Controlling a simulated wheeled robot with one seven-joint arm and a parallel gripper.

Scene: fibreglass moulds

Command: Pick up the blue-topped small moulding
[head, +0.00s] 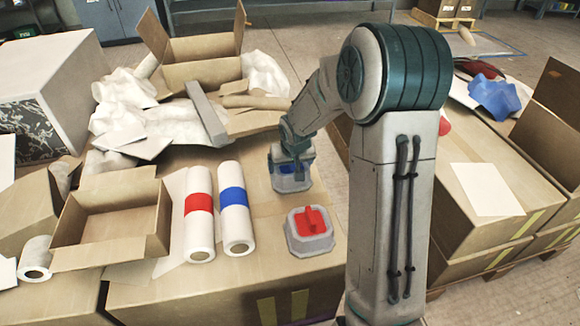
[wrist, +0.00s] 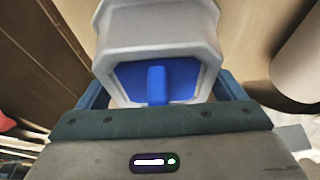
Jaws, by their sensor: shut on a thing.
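The blue-topped small moulding (head: 291,182) is a grey block with a blue recessed top, at the right part of the cardboard-covered surface. My gripper (head: 288,160) is over it from above, shut on it. In the wrist view the moulding (wrist: 155,36) fills the upper middle, with its blue top and upright blue rib towards my gripper (wrist: 158,100). The fingers lie at either side of it, partly hidden. I cannot tell whether its base touches the cardboard.
A similar red-topped moulding (head: 309,232) sits just in front. Two white rolls, one with a red band (head: 200,205) and one with a blue band (head: 234,200), lie to the left. An open carton (head: 112,215) stands farther left. Crumpled white wrapping (head: 125,115) lies behind.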

